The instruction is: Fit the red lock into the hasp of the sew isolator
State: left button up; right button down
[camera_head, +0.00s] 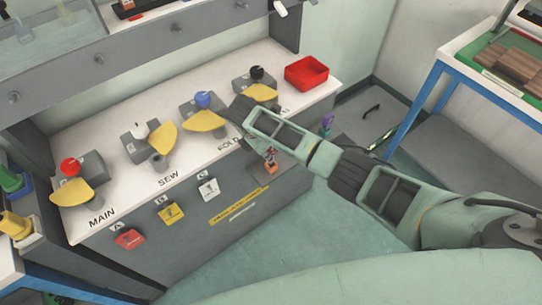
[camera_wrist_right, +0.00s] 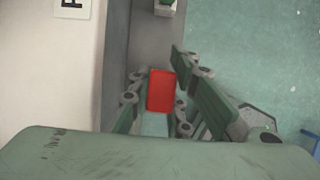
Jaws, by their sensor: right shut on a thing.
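The sew isolator (camera_head: 138,145) is a grey box with a white knob, behind the "SEW" label on the white counter in the head view. A yellow hasp plate (camera_head: 163,138) sticks out at its right side. My right gripper (camera_wrist_right: 163,78) is shut on a red block, the red lock (camera_wrist_right: 160,92), in the right wrist view, beside the counter's front edge. The lock's shackle cannot be made out. In the head view my right arm reaches in from the right past the "FOLD" label and hides most of the gripper. My left gripper is in neither view.
Other isolators stand on the counter: red-knobbed main (camera_head: 72,168), blue-knobbed fold (camera_head: 203,102) and a black-knobbed one (camera_head: 257,75). A red tray (camera_head: 307,72) sits at the counter's far right. Coloured tags hang on the front panel (camera_head: 195,240). A blue-framed table (camera_head: 470,75) stands right.

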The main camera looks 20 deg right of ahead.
jog(key=shift+r+p, duration=1.75)
jog(key=shift+p, duration=0.05)
